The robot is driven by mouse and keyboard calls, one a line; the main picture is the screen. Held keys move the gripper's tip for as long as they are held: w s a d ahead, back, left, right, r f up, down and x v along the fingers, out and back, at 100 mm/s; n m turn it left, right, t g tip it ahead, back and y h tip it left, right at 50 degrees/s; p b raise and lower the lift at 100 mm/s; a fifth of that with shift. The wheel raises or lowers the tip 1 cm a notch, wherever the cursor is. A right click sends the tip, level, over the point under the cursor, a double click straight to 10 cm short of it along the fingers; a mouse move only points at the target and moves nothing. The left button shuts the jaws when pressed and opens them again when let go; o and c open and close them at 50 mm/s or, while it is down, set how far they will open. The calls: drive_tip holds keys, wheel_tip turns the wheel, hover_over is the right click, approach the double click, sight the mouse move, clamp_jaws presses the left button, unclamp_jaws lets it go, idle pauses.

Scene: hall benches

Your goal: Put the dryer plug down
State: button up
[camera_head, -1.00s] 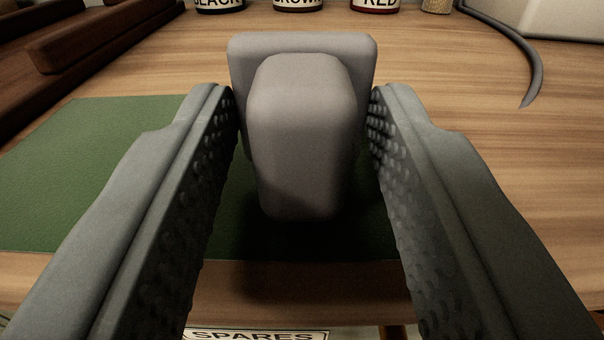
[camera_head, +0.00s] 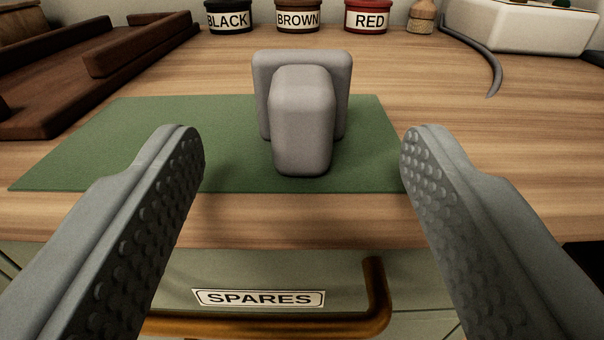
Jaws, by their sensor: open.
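The dryer plug (camera_head: 302,115) is a grey block with a wider square plate behind it. It stands on the green mat (camera_head: 110,150), right of the mat's middle. My gripper (camera_head: 302,150) is open, its two studded fingers wide apart. The fingers are on this side of the plug and do not touch it. The plug's pins are not seen.
Pots labelled BLACK (camera_head: 229,17), BROWN (camera_head: 297,17) and RED (camera_head: 367,17) stand at the back. A dark wooden tray (camera_head: 90,90) is at left. A white box (camera_head: 520,25) with a grey cable (camera_head: 485,60) is back right. Below the bench edge is the SPARES drawer (camera_head: 340,275) with a brass handle (camera_head: 376,290).

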drive_tip(key=s, duration=0.7)
drive_tip(key=shift+s, duration=0.4)
